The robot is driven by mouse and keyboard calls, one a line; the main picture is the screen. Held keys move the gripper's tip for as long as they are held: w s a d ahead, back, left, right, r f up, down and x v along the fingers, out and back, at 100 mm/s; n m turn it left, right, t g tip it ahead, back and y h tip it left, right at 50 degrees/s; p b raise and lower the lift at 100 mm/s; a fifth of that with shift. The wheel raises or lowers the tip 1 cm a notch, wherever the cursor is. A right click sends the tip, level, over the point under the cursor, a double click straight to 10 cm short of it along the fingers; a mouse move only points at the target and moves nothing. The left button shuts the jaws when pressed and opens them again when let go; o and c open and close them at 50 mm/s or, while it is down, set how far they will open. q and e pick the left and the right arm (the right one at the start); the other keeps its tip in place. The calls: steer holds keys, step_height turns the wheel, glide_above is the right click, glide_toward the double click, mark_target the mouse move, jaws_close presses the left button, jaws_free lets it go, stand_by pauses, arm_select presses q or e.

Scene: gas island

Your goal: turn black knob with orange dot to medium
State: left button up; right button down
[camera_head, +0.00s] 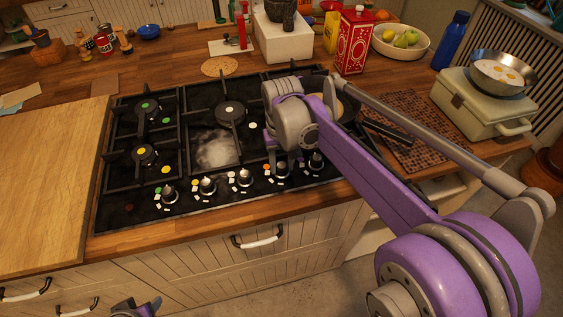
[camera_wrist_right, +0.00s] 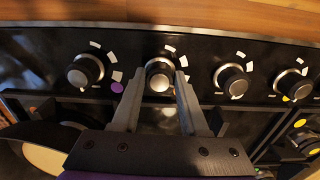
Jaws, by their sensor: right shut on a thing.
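The black knob with the orange dot (camera_head: 282,171) is fourth from the left on the stove's front panel, its orange dot beside it at the upper left. In the right wrist view this knob (camera_wrist_right: 159,82) sits between the fingertips, with a silver face and white marks around it; its dot is mostly hidden by a finger. My right gripper (camera_wrist_right: 162,86) is shut on the knob, one finger on each side. I cannot make out its pointer. A purple and dark part of my left arm shows at the bottom edge of the head view; its fingers are not clear.
Neighbouring knobs flank it: one beside a purple dot (camera_wrist_right: 86,71) and one beside a white dot (camera_wrist_right: 231,80). The black gas hob (camera_head: 120,190) has grates and a pan behind my right arm. A wooden board (camera_head: 45,170) lies left; a red tin (camera_head: 354,42) stands behind.

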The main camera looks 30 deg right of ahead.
mark_target(283, 166)
steer(key=n, duration=0.3)
steer(key=shift+d+n, duration=0.1)
steer(key=shift+n, duration=2.2)
steer(key=shift+c, duration=2.1)
jaws_free()
step_height(283, 166, up, 11)
steer(key=p, duration=0.1)
steer(key=shift+f, duration=0.15)
